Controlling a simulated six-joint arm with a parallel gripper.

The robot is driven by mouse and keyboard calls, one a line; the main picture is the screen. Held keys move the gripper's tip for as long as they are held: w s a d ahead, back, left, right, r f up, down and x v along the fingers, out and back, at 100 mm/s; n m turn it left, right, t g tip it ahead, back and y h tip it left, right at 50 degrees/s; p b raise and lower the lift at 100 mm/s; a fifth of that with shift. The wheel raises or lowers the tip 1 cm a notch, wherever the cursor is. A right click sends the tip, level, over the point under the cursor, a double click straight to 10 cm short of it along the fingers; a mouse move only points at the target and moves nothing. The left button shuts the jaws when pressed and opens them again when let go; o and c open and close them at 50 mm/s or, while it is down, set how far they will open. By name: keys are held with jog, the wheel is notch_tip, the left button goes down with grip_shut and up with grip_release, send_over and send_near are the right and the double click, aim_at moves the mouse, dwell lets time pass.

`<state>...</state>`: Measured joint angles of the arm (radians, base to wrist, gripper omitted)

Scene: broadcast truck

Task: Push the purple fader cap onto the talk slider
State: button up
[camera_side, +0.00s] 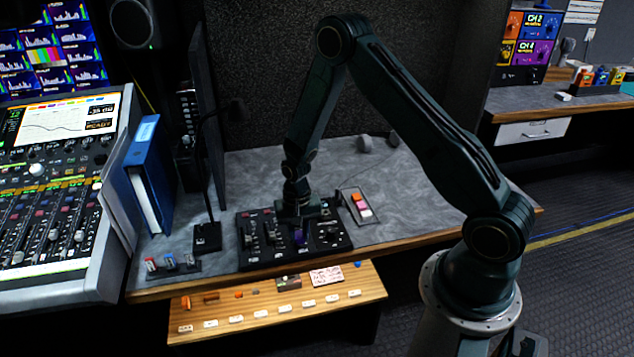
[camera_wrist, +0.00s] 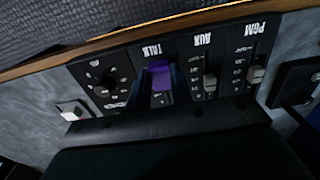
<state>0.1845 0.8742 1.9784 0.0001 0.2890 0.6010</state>
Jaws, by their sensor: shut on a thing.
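The purple fader cap (camera_wrist: 160,75) shows in the wrist view between my gripper's fingers, over the strip labelled TALK. My gripper (camera_side: 299,232) is shut on the cap, low over the small black mixer panel (camera_side: 252,258). The cap also shows as a small purple spot in the side view (camera_side: 299,238). The talk slider itself is hidden under the cap and fingers, so I cannot tell whether the cap touches it or is seated on it. The AUX slider (camera_wrist: 210,82) and PGM slider (camera_wrist: 256,74) stand to the right in the wrist view, with their own caps.
A knob (camera_wrist: 105,86) sits left of the TALK strip in the wrist view. A gooseneck microphone base (camera_side: 207,238) stands left of the panel. A tray with coloured caps (camera_side: 361,206) lies to its right. The grey tabletop (camera_side: 400,205) is clear further right.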

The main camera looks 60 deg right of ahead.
aim_at(299, 235)
jog(key=shift+f, duration=0.6)
jog(key=o, duration=1)
jog(key=shift+r, duration=0.2)
jog(key=shift+r, duration=6.7)
jog(key=shift+r, duration=0.1)
